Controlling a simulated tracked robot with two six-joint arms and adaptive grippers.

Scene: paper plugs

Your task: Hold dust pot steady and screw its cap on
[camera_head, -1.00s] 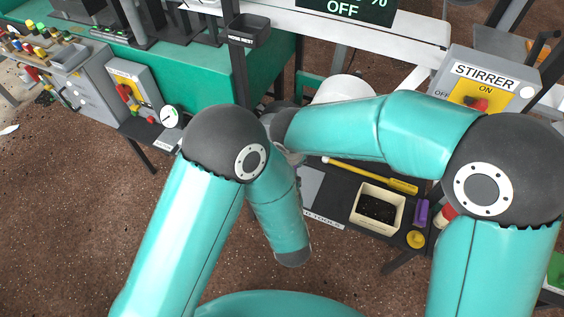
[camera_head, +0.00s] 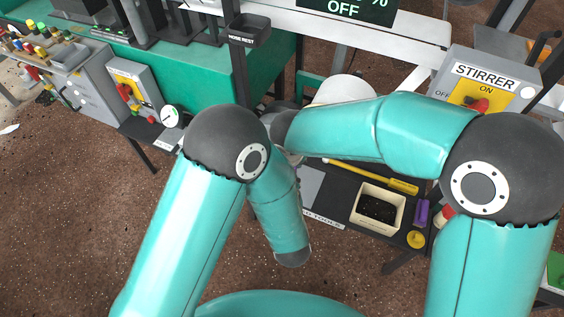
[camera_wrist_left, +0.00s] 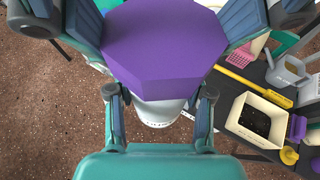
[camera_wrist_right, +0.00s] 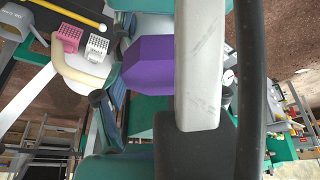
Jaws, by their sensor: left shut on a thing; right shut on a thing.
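A purple eight-sided piece (camera_wrist_left: 165,45) fills the upper middle of the left wrist view, between the fingers of my left gripper (camera_wrist_left: 165,30), which is shut on it. A white rounded piece (camera_wrist_left: 160,113) shows just beyond its lower edge, flanked by the fingers of my right gripper (camera_wrist_left: 160,97). The purple piece also shows in the right wrist view (camera_wrist_right: 150,68), partly behind a pale, scuffed piece (camera_wrist_right: 198,65) close to the camera. I cannot tell whether the purple and white pieces touch or how far they are threaded. In the head view my arms hide both grippers and the pieces.
A dark tool shelf holds a cream box (camera_head: 359,211), a yellow-handled tool (camera_head: 375,178), a purple item (camera_head: 421,212) and a yellow item (camera_head: 415,239). The stirrer switch box (camera_head: 487,85) stands at right, the hose rest (camera_head: 249,33) at the back. Speckled floor lies below.

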